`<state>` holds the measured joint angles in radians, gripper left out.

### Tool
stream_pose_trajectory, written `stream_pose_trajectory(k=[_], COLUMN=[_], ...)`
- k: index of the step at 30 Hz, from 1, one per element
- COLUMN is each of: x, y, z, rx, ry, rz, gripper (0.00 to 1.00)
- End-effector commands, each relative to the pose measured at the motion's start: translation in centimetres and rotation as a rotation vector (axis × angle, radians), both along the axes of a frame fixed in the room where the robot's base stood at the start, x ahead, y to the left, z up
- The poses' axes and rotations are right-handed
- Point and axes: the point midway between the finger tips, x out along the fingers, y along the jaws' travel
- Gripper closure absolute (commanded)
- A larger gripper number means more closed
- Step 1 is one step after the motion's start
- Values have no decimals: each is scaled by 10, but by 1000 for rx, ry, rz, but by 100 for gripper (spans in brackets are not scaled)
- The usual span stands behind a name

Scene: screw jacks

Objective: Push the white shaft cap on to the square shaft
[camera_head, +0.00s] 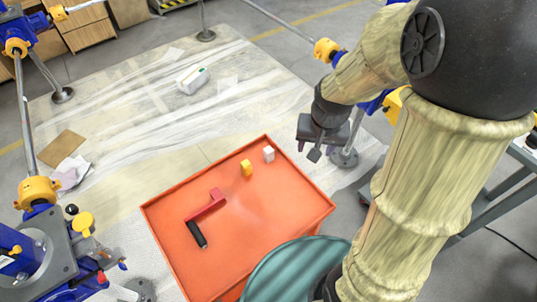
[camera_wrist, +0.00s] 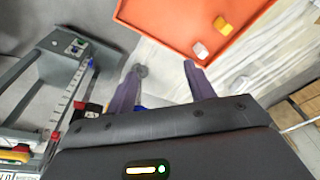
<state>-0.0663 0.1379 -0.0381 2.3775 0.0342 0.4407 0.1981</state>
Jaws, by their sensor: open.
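The white shaft cap (camera_head: 268,154) looks like a small white block near the far right edge of the orange tray (camera_head: 165,216). In the wrist view the white cap (camera_wrist: 200,51) lies beyond the right finger. My gripper (camera_head: 310,151) is open and empty, just to the right of the tray and apart from the cap. In the wrist view my gripper (camera_wrist: 163,68) has its two fingers spread, with nothing between them. I cannot make out the square shaft in either view.
A yellow cap (camera_head: 246,168) and a red crank (camera_head: 207,206) with a black handle (camera_head: 197,234) lie in the tray. A blue and yellow jack (camera_head: 50,250) stands at left. Metal rods and stands surround the plastic-covered floor sheet (camera_head: 130,115).

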Motion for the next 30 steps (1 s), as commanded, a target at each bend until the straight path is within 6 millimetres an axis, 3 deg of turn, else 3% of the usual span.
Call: stream_pose_trajectory(k=[3,9,15,20,30], x=[49,120,171,185,186], y=[17,52,91,107,108], z=[-19,-53,-90,-102,-102], rx=[33,64,62,58,59], ry=[47,120,169,182,183], rz=[-159,-444,-682,-770,-778], gripper=[46,46,46,46,46])
